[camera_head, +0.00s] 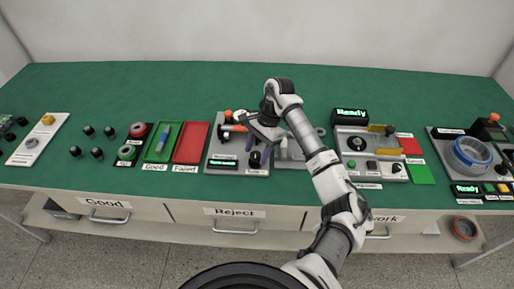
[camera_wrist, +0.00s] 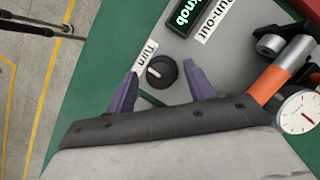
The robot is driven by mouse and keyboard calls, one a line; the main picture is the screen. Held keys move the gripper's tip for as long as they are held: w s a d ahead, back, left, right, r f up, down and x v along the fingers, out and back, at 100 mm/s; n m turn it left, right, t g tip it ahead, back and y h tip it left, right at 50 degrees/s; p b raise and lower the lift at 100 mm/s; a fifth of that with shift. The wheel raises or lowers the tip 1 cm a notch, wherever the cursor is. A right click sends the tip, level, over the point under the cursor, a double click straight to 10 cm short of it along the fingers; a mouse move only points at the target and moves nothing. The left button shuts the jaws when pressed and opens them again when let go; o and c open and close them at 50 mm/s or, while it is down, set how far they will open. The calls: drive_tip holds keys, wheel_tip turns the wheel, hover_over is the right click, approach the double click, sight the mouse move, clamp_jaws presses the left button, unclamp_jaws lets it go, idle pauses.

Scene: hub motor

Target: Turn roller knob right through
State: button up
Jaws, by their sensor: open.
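The roller knob (camera_wrist: 161,72) is a round black knob with a small pale mark, beside a label reading "Turn" (camera_wrist: 146,53). It sits near the edge of the grey run-out station plate (camera_wrist: 160,32). In the head view the dark knob (camera_head: 254,160) shows just below my gripper. My gripper (camera_wrist: 160,68) is open, with one purple finger on each side of the knob in the wrist view. Gaps show between both fingers and the knob. How high the fingertips are above the plate is hard to tell.
Beside the right finger are an orange-and-grey cylinder (camera_wrist: 270,82) and a white dial gauge (camera_wrist: 298,112). A lit green display (camera_wrist: 188,12) shows "knob". In the head view, a red tray (camera_head: 191,143) lies left of the station and another station (camera_head: 370,150) stands to the right.

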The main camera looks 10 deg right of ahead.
drive_tip(key=shift+c, duration=0.2)
drive_tip(key=c, duration=0.9)
